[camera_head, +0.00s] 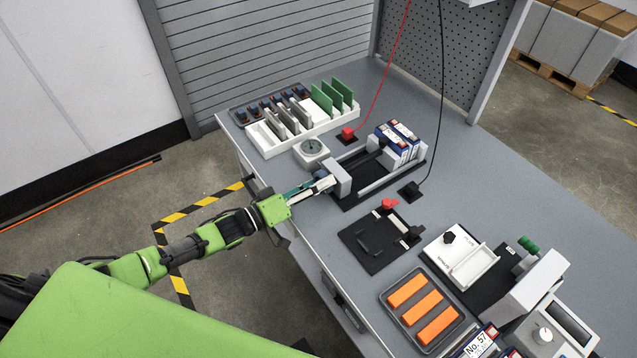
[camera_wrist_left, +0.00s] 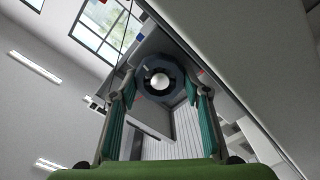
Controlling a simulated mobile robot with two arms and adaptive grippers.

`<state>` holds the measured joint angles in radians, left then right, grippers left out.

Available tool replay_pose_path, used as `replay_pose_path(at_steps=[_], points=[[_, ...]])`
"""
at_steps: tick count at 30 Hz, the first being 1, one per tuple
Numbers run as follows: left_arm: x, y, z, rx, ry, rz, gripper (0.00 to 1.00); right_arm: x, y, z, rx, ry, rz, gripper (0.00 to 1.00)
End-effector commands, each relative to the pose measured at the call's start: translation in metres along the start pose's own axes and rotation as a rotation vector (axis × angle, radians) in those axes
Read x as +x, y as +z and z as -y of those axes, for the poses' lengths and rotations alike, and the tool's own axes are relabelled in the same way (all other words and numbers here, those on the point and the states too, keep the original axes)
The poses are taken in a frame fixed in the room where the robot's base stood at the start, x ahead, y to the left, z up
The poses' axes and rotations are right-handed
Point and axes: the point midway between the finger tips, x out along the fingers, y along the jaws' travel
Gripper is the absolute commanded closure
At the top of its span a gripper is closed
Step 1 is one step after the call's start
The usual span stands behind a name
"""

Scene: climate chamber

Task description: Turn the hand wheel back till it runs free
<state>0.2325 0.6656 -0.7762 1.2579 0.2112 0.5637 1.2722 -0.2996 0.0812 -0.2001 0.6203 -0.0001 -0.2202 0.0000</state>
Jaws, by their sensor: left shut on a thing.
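The clamping fixture (camera_head: 345,192) stands on the bench, with a black base, two light rails and a light grey end block (camera_head: 340,177). Several blue-and-white boxes (camera_head: 398,142) stand upright at its far end. In the wrist view the hand wheel (camera_wrist_left: 160,81) is a dark ring with a pale round hub, between the teal finger pads. My left gripper (camera_head: 322,186) reaches in from the left at the end block and is shut on the hand wheel; it also shows in the wrist view (camera_wrist_left: 160,105). In the head view the gripper hides most of the wheel. My right gripper is out of view.
A round dial gauge (camera_head: 312,149) and a white rack (camera_head: 300,125) of boards stand behind the left arm. A black plate fixture (camera_head: 375,240) with a red knob lies nearer. A tray (camera_head: 405,337) of orange bars is at the front. Red and black cables hang behind.

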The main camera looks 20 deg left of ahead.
Motion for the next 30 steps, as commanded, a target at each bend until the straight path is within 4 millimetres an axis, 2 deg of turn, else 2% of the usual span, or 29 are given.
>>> replay_pose_path(at_steps=[5, 6, 15, 19, 23, 30], points=[[0.0, -0.001, 0.0, 0.001, -0.001, 0.0, 0.78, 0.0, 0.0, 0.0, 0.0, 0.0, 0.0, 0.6], [0.0, -0.001, 0.0, 0.001, -0.001, -0.001, 0.49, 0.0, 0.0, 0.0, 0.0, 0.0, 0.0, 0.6], [0.0, 0.0, 0.0, 0.002, -0.001, 0.0, 0.49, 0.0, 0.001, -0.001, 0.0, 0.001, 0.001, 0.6], [-0.009, 0.001, 0.001, 0.001, -0.002, 0.001, 0.49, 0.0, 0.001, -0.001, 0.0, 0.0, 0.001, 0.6], [-0.03, 0.001, 0.001, 0.002, -0.003, 0.003, 0.49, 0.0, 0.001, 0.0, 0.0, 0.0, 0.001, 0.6], [-0.082, 0.001, 0.001, 0.001, -0.003, 0.002, 0.49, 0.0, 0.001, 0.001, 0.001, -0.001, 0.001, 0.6]])
